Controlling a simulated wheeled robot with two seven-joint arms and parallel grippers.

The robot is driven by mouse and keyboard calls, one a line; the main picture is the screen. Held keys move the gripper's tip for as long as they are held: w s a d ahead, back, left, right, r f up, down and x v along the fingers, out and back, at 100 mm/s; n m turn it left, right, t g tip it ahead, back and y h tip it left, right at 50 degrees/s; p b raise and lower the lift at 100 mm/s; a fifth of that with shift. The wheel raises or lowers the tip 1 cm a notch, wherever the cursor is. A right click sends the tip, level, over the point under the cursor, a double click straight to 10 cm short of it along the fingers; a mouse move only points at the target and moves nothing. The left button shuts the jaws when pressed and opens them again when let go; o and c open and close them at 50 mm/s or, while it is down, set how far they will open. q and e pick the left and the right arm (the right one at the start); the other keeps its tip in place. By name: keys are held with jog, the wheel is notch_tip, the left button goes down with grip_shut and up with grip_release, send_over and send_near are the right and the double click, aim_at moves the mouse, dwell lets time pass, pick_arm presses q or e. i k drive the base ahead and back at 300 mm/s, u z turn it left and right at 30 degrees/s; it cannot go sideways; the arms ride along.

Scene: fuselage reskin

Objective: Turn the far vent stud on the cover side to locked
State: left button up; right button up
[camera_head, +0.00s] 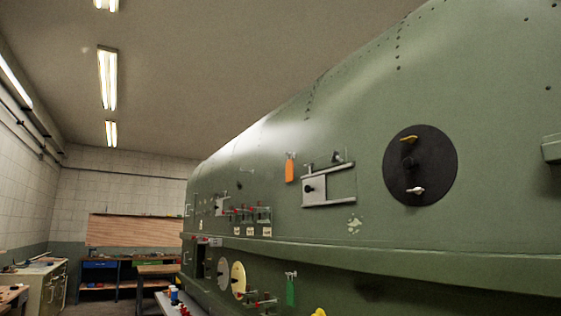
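The green fuselage side (480,210) fills the right of the head view and runs away to the left. On it sits a round black plate (435,170) with a yellow wing-shaped stud (409,139) near its top and a pale wing-shaped stud (415,190) near its bottom. A grey bracketed panel with a dark knob (316,189) is left of the plate. Farther along is a smaller grey panel with a dark knob (219,205). I cannot tell which of these is the far vent stud or how it is set. Neither gripper shows.
An orange tag (290,170) and a green tag (291,290) hang on the fuselage. Red-tipped fittings (248,214) and a pale yellow disc (238,279) are farther along. A ledge (400,260) juts out below. Workbenches (100,264) stand at the back left.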

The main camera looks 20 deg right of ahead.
aim_at(335, 156)
jog(key=u, duration=0.2)
jog(key=i, duration=3.55)
jog(key=z, duration=2.9)
